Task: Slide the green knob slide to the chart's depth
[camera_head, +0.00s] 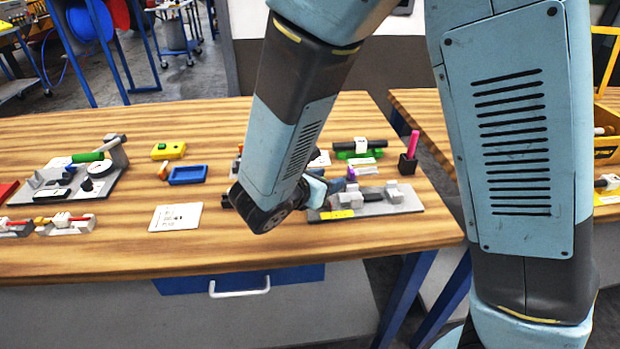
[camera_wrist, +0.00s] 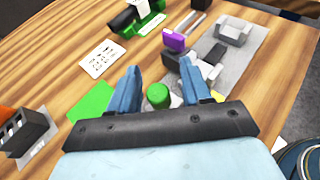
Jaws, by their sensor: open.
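The green knob (camera_wrist: 157,95) shows in the wrist view between the two blue fingers of my gripper (camera_wrist: 160,68), with space visible on both sides. My gripper is open; I cannot tell how deep the knob sits between the fingers. The grey fixture plate (camera_wrist: 238,62) lies to the right, and it also shows in the head view (camera_head: 408,200). Its slide under the knob is hidden. A purple knob (camera_wrist: 173,40) stands ahead of the fingers. A white printed card (camera_wrist: 101,59) lies to the left; its print is unreadable. My forearm hides the green knob in the head view.
A green rack with a black bar (camera_head: 358,151) and a pink-handled tool in a black holder (camera_head: 408,164) stand behind the fixture. A blue tray (camera_head: 188,174), yellow box (camera_head: 168,150) and dial fixture (camera_head: 105,186) are left.

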